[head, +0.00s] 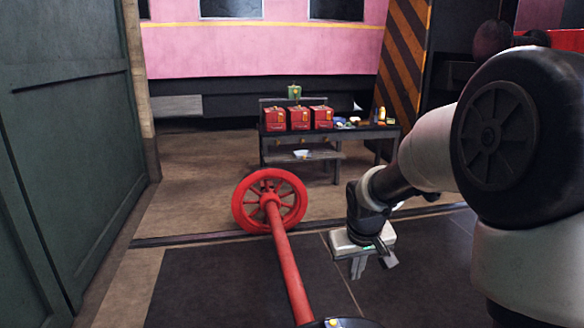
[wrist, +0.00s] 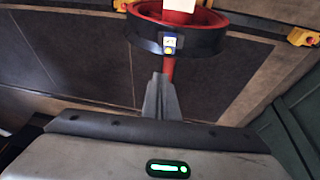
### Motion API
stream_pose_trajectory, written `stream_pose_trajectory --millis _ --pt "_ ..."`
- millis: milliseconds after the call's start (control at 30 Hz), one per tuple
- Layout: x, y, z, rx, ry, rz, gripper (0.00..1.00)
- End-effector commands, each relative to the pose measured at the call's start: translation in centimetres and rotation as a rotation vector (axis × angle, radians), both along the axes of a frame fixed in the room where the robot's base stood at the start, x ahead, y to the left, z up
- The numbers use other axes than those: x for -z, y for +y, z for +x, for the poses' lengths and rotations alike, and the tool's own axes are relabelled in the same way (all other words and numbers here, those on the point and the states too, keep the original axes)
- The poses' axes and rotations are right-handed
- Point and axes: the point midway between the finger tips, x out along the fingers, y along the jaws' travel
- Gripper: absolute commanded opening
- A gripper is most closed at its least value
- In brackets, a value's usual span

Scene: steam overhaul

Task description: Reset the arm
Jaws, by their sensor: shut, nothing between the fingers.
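My gripper (head: 358,270) hangs fingers down over the dark floor panels, right of the red axle, in the head view. Its pale body shows a small green light. In the wrist view its grey fingers (wrist: 160,98) are together, with nothing between them. They overlap a red bar in that picture, but I see no contact with it in the head view.
A red spoked wheel (head: 270,201) and its long red axle (head: 287,262) lie ahead. Behind, a low bench (head: 270,141) holds red boxes (head: 298,118) and small items. A green panelled wall (head: 70,130) stands left. A black ring (wrist: 145,36) shows in the wrist view.

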Motion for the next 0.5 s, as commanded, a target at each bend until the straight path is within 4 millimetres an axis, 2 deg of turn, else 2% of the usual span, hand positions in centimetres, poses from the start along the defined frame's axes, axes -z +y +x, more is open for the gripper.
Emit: stream_pose_trajectory --millis 33,200,333,500 --pt "-2.8 0.0 -2.0 0.012 -0.022 -0.013 0.00" --pt "-8.6 -0.1 -9.4 0.065 -0.063 -0.017 0.00" --pt "-11.1 0.2 -14.7 0.097 -0.092 0.006 0.00" --pt "-12.3 0.5 -19.6 0.123 -0.119 0.046 0.00"
